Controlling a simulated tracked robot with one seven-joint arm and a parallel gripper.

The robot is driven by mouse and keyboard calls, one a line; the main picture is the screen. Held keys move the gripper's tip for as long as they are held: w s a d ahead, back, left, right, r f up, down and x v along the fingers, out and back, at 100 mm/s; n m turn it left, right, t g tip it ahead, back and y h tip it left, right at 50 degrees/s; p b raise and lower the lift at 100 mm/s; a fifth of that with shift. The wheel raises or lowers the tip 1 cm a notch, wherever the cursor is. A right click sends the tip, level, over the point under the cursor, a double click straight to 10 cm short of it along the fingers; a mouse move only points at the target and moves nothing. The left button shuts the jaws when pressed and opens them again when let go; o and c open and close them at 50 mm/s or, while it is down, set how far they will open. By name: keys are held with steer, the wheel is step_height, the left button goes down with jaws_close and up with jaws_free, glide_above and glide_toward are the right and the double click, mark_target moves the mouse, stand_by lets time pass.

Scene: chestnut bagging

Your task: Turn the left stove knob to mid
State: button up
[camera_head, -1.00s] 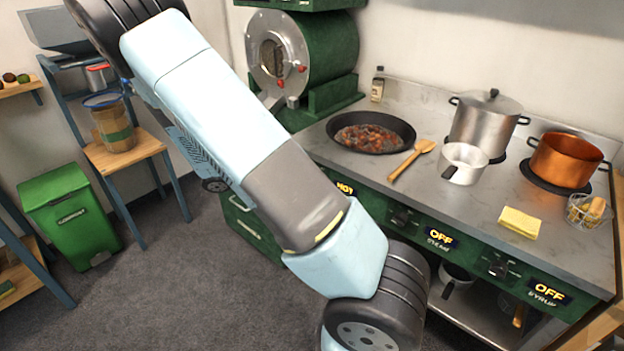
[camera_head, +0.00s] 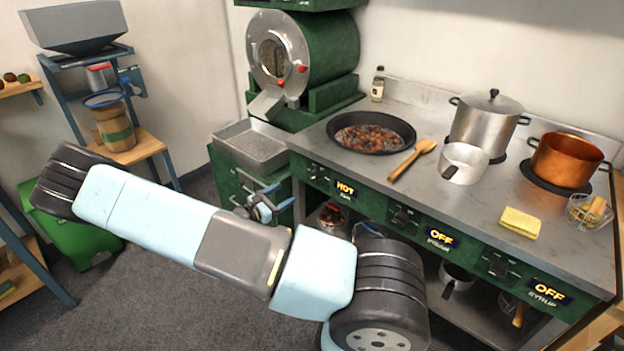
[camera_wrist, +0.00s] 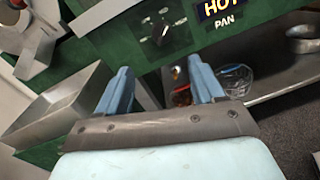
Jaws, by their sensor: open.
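The left stove knob (camera_head: 317,172) is on the green front panel of the stove, left of the lit HOT display (camera_head: 345,189). The knob also shows in the wrist view (camera_wrist: 160,27), at the top, beyond my fingertips. The display there reads HOT above the word PAN. My gripper (camera_head: 264,207) is in front of the stove's left end, below the knob. In the wrist view, its two blue fingers (camera_wrist: 163,78) are spread apart with nothing between them. My gripper is apart from the knob.
A metal tray (camera_head: 252,145) sits left of the stove, below the drum machine (camera_head: 303,55). A pan of chestnuts (camera_head: 371,132) is on the stovetop above the knob. Two other knobs (camera_head: 402,215) (camera_head: 498,266) lie to the right, beside OFF displays. Open shelf space is below.

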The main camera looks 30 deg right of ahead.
mark_target(310, 178)
steer(key=x, duration=1.3)
steer(key=shift+d, duration=0.15)
steer(key=c, duration=1.1)
steer(key=shift+o, duration=0.2)
steer(key=shift+w, duration=0.1)
